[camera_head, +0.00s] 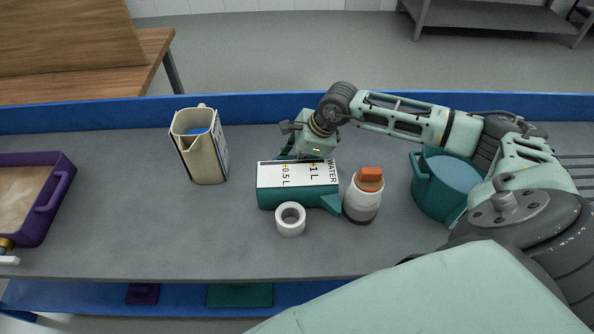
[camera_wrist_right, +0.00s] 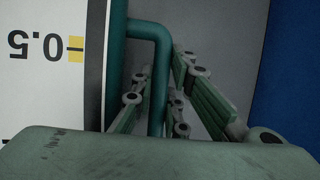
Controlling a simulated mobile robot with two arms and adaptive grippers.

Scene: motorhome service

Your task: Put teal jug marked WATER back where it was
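The teal jug marked WATER (camera_head: 298,190) is tipped on its side near the middle of the bench, with its white scale panel towards the head camera. Its spout points to the lower right and its handle side faces the far edge. I cannot tell whether it rests on the bench or hangs just above it. My right gripper (camera_head: 297,152) is at the handle side. In the right wrist view the fingers (camera_wrist_right: 160,98) close around the teal handle (camera_wrist_right: 157,75), beside the white panel (camera_wrist_right: 45,65).
A white ring (camera_head: 290,220) and a white bottle with an orange cap (camera_head: 364,198) stand close in front and right. A cream jug (camera_head: 203,150) stands left, a purple tray (camera_head: 58,190) farther left, a teal pot (camera_head: 422,185) right. Bare bench lies between tray and cream jug.

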